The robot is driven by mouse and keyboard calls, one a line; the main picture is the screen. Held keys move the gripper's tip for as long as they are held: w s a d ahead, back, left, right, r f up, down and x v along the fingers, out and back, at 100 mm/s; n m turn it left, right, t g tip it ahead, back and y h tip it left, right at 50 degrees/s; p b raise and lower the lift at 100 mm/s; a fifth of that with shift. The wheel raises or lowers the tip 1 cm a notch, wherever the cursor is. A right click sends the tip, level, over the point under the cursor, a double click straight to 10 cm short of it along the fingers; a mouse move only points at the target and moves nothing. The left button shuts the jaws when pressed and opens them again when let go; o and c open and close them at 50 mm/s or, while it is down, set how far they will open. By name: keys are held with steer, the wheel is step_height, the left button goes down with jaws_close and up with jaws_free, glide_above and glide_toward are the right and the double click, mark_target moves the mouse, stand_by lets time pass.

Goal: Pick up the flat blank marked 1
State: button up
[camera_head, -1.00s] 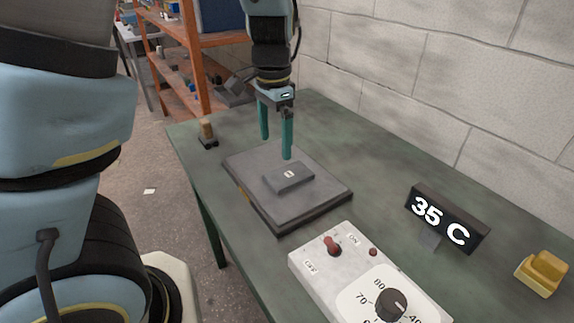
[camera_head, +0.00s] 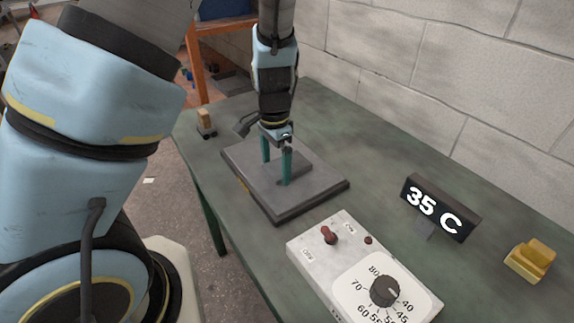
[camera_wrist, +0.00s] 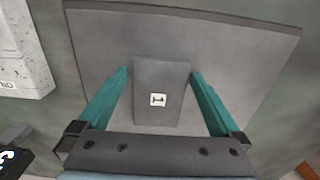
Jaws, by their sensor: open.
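The flat blank marked 1 (camera_wrist: 160,78) is a small dark grey block with a white label on top. It lies on a square grey plate (camera_wrist: 95,40) and also shows in the head view (camera_head: 298,168), partly hidden by my fingers. My gripper (camera_wrist: 160,80) is open, with one teal finger on each side of the blank in the wrist view. In the head view my gripper (camera_head: 275,172) points down over the plate (camera_head: 280,208). I cannot tell whether the fingers touch the blank.
A control box (camera_head: 362,268) with a red switch and a dial stands in front of the plate. A display reading 35 C (camera_head: 437,207) and a yellow block (camera_head: 530,261) are at the right. A small wooden-handled item (camera_head: 206,122) stands at the left edge. A block wall (camera_head: 440,60) bounds the back.

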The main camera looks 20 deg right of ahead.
steer(key=shift+c, duration=0.2)
jaws_close()
stand_by(0.6)
